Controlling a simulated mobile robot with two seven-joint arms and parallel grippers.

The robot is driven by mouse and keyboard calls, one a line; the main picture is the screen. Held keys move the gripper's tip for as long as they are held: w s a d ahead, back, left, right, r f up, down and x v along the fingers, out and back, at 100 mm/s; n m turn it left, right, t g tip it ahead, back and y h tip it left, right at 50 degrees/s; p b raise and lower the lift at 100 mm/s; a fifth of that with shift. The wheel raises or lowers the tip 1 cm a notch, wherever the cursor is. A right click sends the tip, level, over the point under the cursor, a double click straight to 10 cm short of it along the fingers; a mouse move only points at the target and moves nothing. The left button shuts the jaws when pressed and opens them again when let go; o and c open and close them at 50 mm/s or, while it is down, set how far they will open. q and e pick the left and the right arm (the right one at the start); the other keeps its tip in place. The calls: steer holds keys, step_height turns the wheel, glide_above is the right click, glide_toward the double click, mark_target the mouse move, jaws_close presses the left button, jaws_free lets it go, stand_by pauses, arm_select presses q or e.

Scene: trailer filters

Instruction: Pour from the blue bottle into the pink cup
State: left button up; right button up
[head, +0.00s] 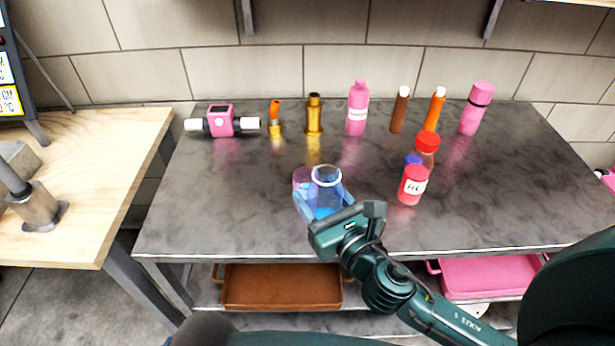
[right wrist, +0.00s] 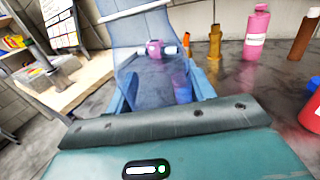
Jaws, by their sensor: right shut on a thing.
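My right gripper (head: 321,193) is shut on the clear blue bottle (head: 327,178), its light blue fingers on either side. The bottle has a pale ring at its mouth and blue colour low down. It also fills the middle of the right wrist view (right wrist: 145,45), neck up; I cannot tell its exact tilt. A translucent pinkish cup (head: 302,176) is just behind and left of the bottle in the head view, partly hidden by it. In the right wrist view a purple-blue shape, probably the cup, shows through the bottle (right wrist: 181,88). My left gripper is not in view.
A pink device (head: 221,121), brass fittings (head: 314,114) and several bottles line the back. The table's left front is clear.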

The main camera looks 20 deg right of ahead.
arm_select(q)
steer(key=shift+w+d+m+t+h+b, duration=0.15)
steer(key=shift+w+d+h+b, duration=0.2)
steer(key=shift+b, duration=0.3)
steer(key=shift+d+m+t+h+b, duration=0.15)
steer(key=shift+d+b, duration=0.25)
steer(key=shift+b, duration=0.25)
arm_select(e)
steer(key=w+a+f+n+g+y, duration=0.3)
steer(key=w+a+f+n+y, duration=0.2)
steer(key=w+a+y, duration=0.3)
steer(key=shift+w+a+f+n+g, duration=0.4)
steer(key=shift+a+f, duration=0.05)
steer(key=shift+f, duration=0.15)
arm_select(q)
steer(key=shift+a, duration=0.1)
arm_select(e)
steer(key=shift+m, duration=0.5)
